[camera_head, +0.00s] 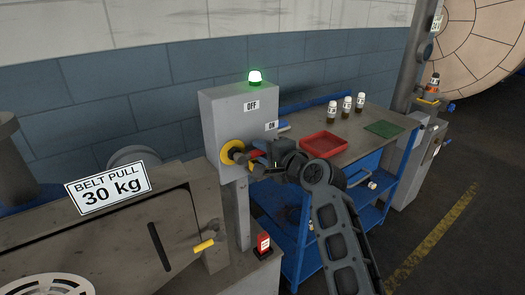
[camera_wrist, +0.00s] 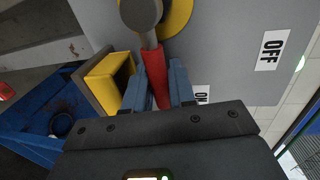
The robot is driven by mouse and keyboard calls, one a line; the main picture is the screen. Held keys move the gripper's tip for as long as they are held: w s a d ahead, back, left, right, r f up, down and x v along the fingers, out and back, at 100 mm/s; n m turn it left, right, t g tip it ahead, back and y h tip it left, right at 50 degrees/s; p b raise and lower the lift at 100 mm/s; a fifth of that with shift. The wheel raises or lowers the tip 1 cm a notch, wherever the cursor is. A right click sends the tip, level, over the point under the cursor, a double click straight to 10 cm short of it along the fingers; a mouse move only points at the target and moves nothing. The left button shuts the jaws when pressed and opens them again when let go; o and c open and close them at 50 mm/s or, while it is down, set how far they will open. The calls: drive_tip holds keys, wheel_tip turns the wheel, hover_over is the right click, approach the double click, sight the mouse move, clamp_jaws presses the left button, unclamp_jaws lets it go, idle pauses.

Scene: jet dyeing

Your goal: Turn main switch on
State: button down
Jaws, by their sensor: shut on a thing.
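The main switch is on a grey box (camera_head: 225,115) with an OFF label (camera_head: 252,105) above and an ON label (camera_head: 271,125) at the right. Its yellow disc (camera_head: 230,150) is on the box front. In the wrist view the red handle (camera_wrist: 158,88) runs from a grey hub (camera_wrist: 141,12) in front of the yellow disc (camera_wrist: 180,18). My gripper (camera_wrist: 158,92) is shut on the red handle, one blue finger on each side. The handle lies beside the partly hidden ON label (camera_wrist: 201,93) and points right in the head view. My gripper partly hides it there.
A green lamp (camera_head: 255,77) glows on the box. A blue cart (camera_head: 374,194) at the right bears a red tray (camera_head: 325,143), a green mat (camera_head: 384,129) and three bottles (camera_head: 346,106). A yellow block (camera_wrist: 108,78) is close to the left finger. Floor at the right is clear.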

drive_tip(key=c, duration=1.1)
unclamp_jaws()
drive_tip(key=shift+f, duration=0.15)
drive_tip(key=shift+f, duration=0.1)
